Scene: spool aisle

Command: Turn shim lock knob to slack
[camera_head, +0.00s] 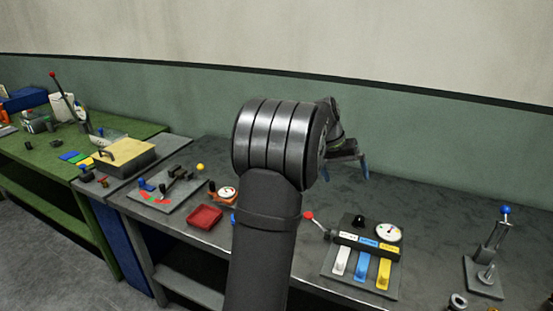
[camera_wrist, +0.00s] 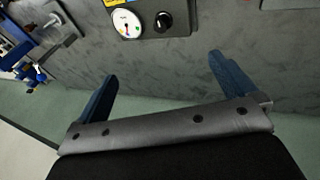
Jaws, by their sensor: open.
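A black round knob (camera_wrist: 163,22) with a white mark sits on a dark panel (camera_head: 335,262), beside a white dial gauge (camera_wrist: 127,23). In the head view the knob (camera_head: 359,220) stands at the panel's back edge, left of the gauge (camera_head: 388,232). I cannot read any lettering that names it as the shim lock knob. My gripper (camera_head: 350,172) is above the bench behind the panel, its blue fingers apart and empty. In the wrist view the gripper (camera_wrist: 162,72) is clear of the knob, with bare bench between them.
The panel also carries white, blue and yellow levers (camera_head: 362,264). A red-ball lever (camera_head: 309,215) sticks out at its left. A blue-ball lever stand (camera_head: 487,270) is at the right, a red tray (camera_head: 205,217) at the left. The bench behind the panel is clear.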

